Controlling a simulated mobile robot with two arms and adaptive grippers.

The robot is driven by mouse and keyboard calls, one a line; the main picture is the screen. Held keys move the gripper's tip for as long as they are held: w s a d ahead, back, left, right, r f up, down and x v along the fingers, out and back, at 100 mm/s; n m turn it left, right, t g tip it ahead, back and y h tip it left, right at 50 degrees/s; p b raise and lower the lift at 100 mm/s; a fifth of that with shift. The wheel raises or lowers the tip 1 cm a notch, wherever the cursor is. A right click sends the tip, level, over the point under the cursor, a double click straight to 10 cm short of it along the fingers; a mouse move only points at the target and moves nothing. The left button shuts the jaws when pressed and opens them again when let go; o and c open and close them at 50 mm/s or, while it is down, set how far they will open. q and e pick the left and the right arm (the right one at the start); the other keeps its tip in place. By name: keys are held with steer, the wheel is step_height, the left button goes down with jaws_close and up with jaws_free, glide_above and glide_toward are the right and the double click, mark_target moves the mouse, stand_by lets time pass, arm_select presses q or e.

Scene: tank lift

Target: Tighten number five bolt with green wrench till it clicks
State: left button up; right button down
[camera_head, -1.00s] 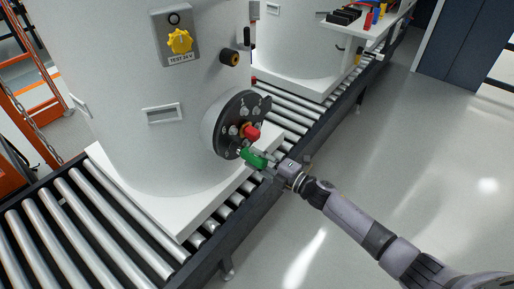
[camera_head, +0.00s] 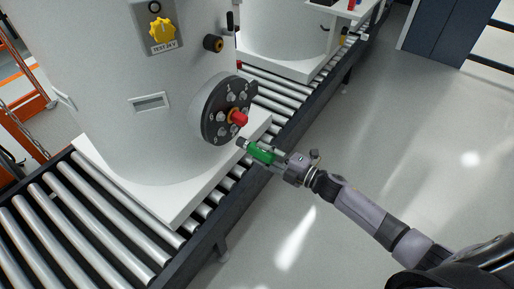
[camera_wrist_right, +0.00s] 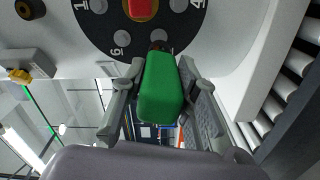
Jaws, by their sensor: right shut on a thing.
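The green wrench (camera_head: 261,153) is in my right gripper (camera_head: 272,157), which is shut on its green handle. In the right wrist view the wrench (camera_wrist_right: 162,88) lies between the two fingers (camera_wrist_right: 160,98), its dark head pointing at the flange. The black round flange (camera_head: 210,125) on the white tank carries several numbered bolts and a red-tipped centre piece (camera_head: 238,118). In the wrist view the wrench head overlaps a bolt (camera_wrist_right: 159,36) between the marks 6 and 4; its own number is hidden. In the head view the head is just off the flange's lower right edge. My left gripper is not in view.
The white tank (camera_head: 110,100) stands on a white base plate on a roller conveyor (camera_head: 75,225). A yellow knob (camera_head: 162,34) is above left of the flange. A second tank (camera_head: 285,35) stands behind. The floor at right is clear.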

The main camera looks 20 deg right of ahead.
steer(key=p+v, duration=0.1)
steer(key=v, duration=0.6)
steer(key=shift+s+d+r, duration=0.15)
steer(key=shift+s+d, duration=0.1)
steer(key=shift+s, duration=0.1)
